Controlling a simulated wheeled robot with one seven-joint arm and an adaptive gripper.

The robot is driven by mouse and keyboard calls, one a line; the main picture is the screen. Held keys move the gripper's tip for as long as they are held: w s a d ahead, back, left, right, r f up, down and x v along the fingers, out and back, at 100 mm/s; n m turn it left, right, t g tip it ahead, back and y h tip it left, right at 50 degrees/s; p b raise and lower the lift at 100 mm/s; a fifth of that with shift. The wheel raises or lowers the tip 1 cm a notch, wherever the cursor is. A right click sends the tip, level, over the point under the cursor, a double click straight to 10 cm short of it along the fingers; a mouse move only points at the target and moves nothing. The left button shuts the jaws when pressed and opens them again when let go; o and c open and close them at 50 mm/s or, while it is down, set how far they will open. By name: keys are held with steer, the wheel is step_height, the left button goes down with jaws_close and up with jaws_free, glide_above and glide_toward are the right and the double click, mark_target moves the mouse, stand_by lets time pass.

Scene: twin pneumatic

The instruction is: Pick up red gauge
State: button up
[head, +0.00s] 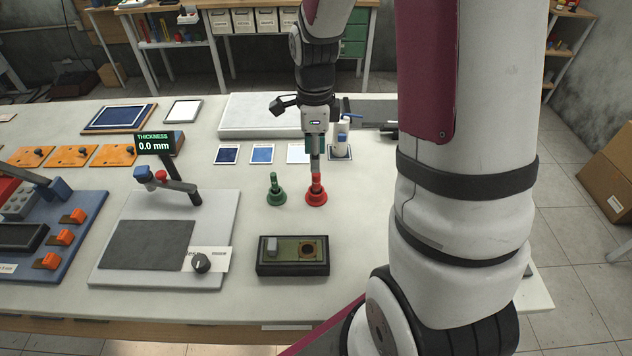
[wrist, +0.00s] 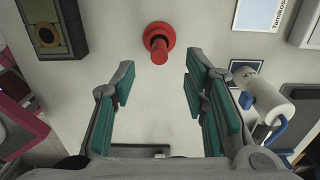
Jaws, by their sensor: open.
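The red gauge (head: 316,192) stands upright on the white table, with a round flanged base and a narrower stem. In the wrist view the red gauge (wrist: 158,42) is ahead of the fingertips, centred between them and apart from both. My gripper (head: 318,165) hangs above and just behind it in the head view. Its teal-padded fingers are spread wide with nothing between them, as the wrist view shows (wrist: 157,75). In the head view the fingers partly overlap the gauge's top.
A green gauge (head: 275,190) stands close to the left of the red one. A dark block with a round hole (head: 293,268) lies in front. A white cylinder (wrist: 262,92) stands right of my fingers in the wrist view. A thickness tester (head: 165,240) is further left.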

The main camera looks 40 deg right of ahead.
mark_target(316, 176)
steer(key=shift+s+d+f+p, duration=0.1)
steer(key=shift+f+p, duration=0.2)
steer(key=shift+f, duration=1.55)
steer(key=shift+s+f+p, duration=0.1)
steer(key=shift+f+p, duration=0.2)
steer(key=shift+f, duration=1.55)
jaws_close()
